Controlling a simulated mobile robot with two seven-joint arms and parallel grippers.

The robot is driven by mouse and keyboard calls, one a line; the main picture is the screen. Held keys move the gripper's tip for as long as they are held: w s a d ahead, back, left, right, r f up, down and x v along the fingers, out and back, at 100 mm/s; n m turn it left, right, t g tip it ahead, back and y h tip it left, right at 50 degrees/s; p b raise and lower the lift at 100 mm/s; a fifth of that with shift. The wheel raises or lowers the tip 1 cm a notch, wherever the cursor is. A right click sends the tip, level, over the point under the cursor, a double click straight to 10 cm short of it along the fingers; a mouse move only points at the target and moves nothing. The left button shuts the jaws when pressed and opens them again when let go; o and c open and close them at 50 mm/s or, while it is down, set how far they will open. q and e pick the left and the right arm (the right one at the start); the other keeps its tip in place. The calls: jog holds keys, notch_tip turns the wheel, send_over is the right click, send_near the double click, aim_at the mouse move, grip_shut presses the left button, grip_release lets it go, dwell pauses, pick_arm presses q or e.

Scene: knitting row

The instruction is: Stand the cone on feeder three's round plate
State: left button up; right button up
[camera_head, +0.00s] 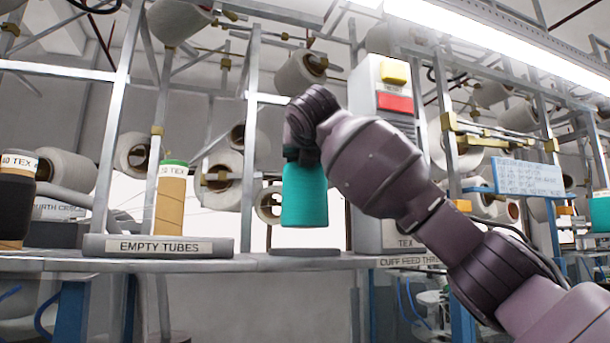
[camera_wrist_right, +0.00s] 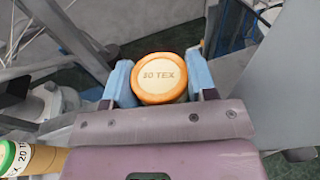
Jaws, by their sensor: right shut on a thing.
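The teal cone (camera_head: 304,196) hangs upright under my right gripper (camera_head: 303,157) in the head view. Its base is a little above the dark round plate (camera_head: 305,252) on the ledge, with a visible gap between them. The cone's lower body and the plate are hidden there. A "CUFF FEED THREE" label (camera_head: 408,262) is right of the plate. My left gripper is not in view.
An "EMPTY TUBES" tray (camera_head: 158,246) lies left of the plate, with a brown tube with a green top (camera_head: 171,200) above it. A black cone (camera_head: 16,205) stands far left. A grey control box (camera_head: 388,90) with yellow and red parts stands behind my right arm.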

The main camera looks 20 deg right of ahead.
aim_at(305, 173)
jog(key=shift+f, duration=1.85)
jog(key=shift+f, duration=0.15)
jog(key=o, duration=1.4)
